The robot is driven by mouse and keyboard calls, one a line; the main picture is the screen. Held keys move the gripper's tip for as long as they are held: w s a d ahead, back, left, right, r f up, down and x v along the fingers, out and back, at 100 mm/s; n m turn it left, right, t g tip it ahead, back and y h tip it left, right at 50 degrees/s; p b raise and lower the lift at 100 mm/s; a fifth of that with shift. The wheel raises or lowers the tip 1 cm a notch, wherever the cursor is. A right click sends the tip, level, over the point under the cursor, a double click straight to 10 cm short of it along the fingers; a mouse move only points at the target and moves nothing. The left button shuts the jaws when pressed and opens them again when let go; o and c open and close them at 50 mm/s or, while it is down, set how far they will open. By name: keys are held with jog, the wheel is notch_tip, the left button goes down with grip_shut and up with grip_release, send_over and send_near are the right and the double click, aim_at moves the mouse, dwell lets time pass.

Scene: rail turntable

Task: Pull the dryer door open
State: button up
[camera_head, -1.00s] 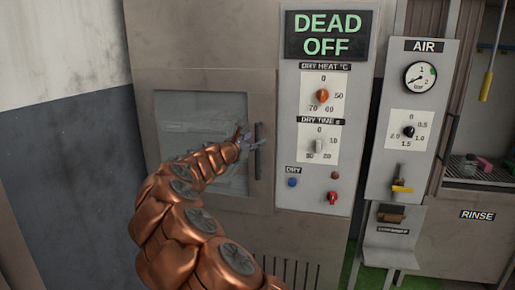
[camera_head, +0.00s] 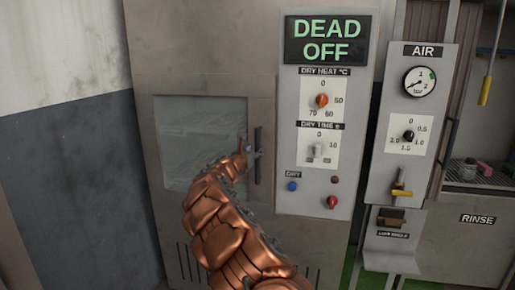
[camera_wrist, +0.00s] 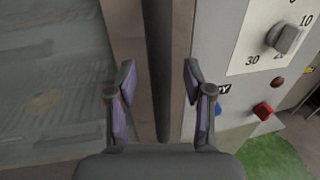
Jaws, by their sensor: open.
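The dryer door (camera_head: 174,142) is a grey-framed panel with a glass window and looks closed. Its dark vertical bar handle (camera_head: 258,154) is at the door's right edge. My gripper (camera_head: 251,155) is at the handle, with my copper arm reaching up from below. In the wrist view, the open fingers of my gripper (camera_wrist: 158,85) stand on either side of the handle (camera_wrist: 160,60), with a gap on each side. The left finger is in front of the door frame and window; the right one is near the control panel.
The control panel (camera_head: 323,185) with knobs and buttons is right of the door, under a sign reading DEAD OFF (camera_head: 328,38). An AIR panel (camera_head: 410,110) with a gauge and yellow lever stands further right. A grey and white wall (camera_head: 65,130) is at left.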

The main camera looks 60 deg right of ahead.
jog(key=shift+w+d+r+p, duration=0.15)
jog(key=shift+d+p, duration=0.15)
jog(key=shift+d, duration=1)
jog(key=shift+c, duration=0.3)
grip_shut()
